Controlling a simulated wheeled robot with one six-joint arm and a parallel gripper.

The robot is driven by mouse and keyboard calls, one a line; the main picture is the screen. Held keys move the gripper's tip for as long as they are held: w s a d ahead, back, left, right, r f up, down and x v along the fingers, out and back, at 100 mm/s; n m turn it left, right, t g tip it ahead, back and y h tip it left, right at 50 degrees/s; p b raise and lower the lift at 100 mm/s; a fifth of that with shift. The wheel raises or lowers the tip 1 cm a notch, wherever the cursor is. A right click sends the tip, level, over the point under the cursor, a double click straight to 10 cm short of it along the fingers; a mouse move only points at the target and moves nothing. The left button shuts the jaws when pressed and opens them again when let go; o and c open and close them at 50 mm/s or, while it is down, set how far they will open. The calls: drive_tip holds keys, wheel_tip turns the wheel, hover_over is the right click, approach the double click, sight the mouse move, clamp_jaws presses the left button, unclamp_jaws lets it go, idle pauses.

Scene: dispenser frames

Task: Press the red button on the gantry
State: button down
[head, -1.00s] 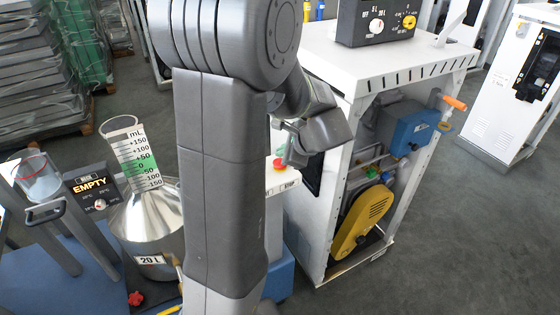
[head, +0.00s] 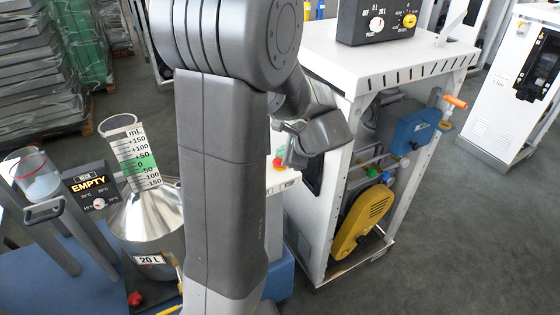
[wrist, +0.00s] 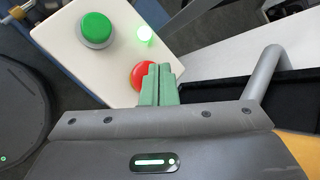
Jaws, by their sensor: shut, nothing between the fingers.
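The red button (wrist: 143,75) is a round dome on a white panel (wrist: 105,62) in the wrist view. My gripper (wrist: 160,75) shows there as two green fingers pressed together, with nothing between them. The fingertips overlap the right side of the red button and hide part of it. I cannot tell whether they touch it. A green button (wrist: 96,29) sits up and left on the same panel, and a small green lamp (wrist: 145,35) glows beside it. In the head view the red button (head: 278,162) shows small beside my arm, and my fingers are hard to make out.
A white-framed machine (head: 316,215) stands right of my arm. In the wrist view, a grey bar (wrist: 265,72) stands close right of my gripper.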

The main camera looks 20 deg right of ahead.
drive_tip(key=shift+f+b, duration=0.4)
drive_tip(key=shift+f, duration=0.05)
idle(0.6)
drive_tip(key=shift+r, duration=0.1)
drive_tip(key=shift+r+p, duration=0.8)
wheel_tip(320, 180, up, 5)
drive_tip(key=p, duration=0.4)
idle(0.9)
